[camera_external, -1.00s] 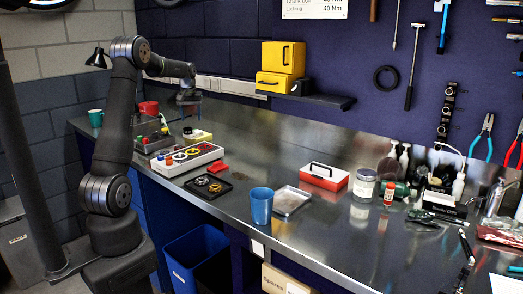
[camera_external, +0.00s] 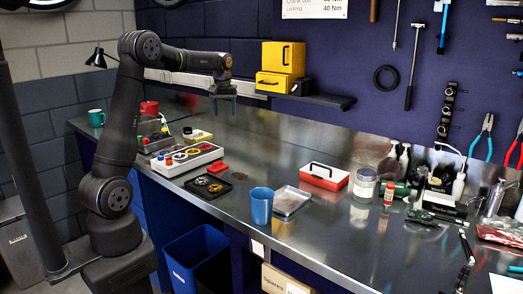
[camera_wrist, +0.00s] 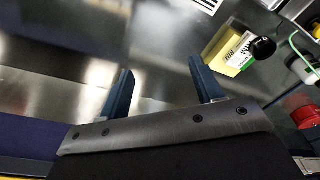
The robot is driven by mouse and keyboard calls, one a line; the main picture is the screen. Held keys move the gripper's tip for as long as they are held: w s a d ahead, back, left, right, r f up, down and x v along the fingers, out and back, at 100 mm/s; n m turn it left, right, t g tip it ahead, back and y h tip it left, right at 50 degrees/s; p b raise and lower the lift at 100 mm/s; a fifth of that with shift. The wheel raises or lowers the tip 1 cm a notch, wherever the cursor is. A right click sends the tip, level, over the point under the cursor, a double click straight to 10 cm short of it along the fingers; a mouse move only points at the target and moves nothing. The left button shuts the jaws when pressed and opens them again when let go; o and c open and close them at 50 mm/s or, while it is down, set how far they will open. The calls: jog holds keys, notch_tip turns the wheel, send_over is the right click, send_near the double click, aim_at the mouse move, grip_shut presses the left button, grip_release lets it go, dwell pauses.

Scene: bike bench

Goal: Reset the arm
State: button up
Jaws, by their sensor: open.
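My gripper (camera_external: 223,108) hangs above the back part of the steel bench, with its fingers pointing down and empty. In the wrist view its two blue fingers (camera_wrist: 160,90) stand wide apart with only bare metal bench (camera_wrist: 150,50) between and beyond them. My arm rises from its base at the left and reaches right over the bench.
On the bench (camera_external: 330,218) are a white tray with coloured parts (camera_external: 187,157), a black tray (camera_external: 208,186), a blue cup (camera_external: 261,206), a metal tray (camera_external: 291,200) and a red box (camera_external: 324,177). A shelf with yellow boxes (camera_external: 280,70) is near my gripper. A yellow box (camera_wrist: 238,54) shows in the wrist view.

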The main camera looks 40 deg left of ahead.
jog(key=s+d+f+m, duration=0.1)
jog(key=d+m, duration=0.5)
jog(key=d, duration=4.2)
jog(key=shift+s+d+f+h, duration=0.15)
jog(key=shift+f+h, duration=0.25)
jog(key=shift+f, duration=0.15)
